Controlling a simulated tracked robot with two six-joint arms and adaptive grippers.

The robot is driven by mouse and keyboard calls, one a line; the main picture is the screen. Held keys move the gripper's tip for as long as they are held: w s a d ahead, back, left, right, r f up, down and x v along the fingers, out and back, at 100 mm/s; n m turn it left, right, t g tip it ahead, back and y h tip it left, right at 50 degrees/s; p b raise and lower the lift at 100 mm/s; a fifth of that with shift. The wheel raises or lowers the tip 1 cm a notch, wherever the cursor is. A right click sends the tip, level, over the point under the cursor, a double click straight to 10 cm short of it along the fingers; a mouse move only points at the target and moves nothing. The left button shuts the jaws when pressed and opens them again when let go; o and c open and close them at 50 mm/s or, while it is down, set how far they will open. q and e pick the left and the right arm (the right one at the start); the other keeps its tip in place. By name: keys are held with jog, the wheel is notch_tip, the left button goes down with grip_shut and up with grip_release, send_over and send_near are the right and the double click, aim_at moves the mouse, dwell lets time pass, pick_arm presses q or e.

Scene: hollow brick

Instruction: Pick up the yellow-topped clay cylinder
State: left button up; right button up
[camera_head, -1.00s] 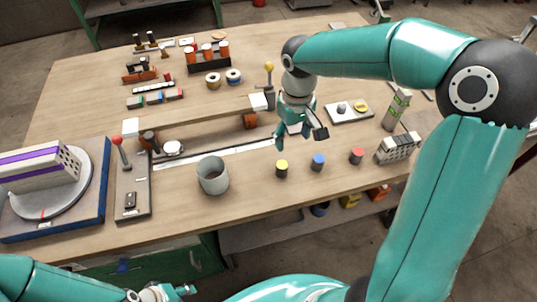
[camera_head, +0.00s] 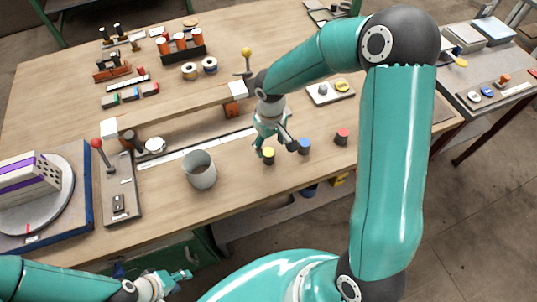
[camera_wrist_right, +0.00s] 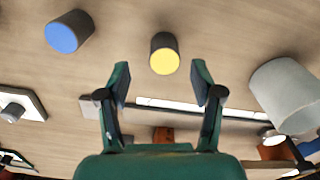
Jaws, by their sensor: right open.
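The yellow-topped clay cylinder (camera_head: 268,156) is a small dark cylinder standing on the wooden table in the head view. It also shows in the right wrist view (camera_wrist_right: 164,54), ahead of and between the open fingers, and not touching them. My right gripper (camera_head: 276,143) is open and empty just above and behind the cylinder; its fingers also show in the right wrist view (camera_wrist_right: 160,88). My left gripper (camera_head: 184,275) is low in the head view, off the front edge of the table, apart from all the cylinders; its fingers are too small to judge.
A blue-topped cylinder (camera_head: 304,146) stands close to the right, with a red-topped one (camera_head: 342,136) beyond it. A grey cup (camera_head: 200,169) stands to the left. A raised beam (camera_head: 180,108) and a white strip (camera_head: 195,146) lie behind. Bare table lies in front.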

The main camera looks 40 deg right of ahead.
aim_at(269, 151)
jog(key=f, duration=0.3)
jog(key=f+p, duration=0.1)
jog(key=f, duration=0.1)
jog(key=shift+a, duration=0.25)
grip_shut()
jog(key=shift+r, duration=0.15)
notch_tip(269, 151, up, 20)
jog(key=b, duration=0.1)
dwell(0.4)
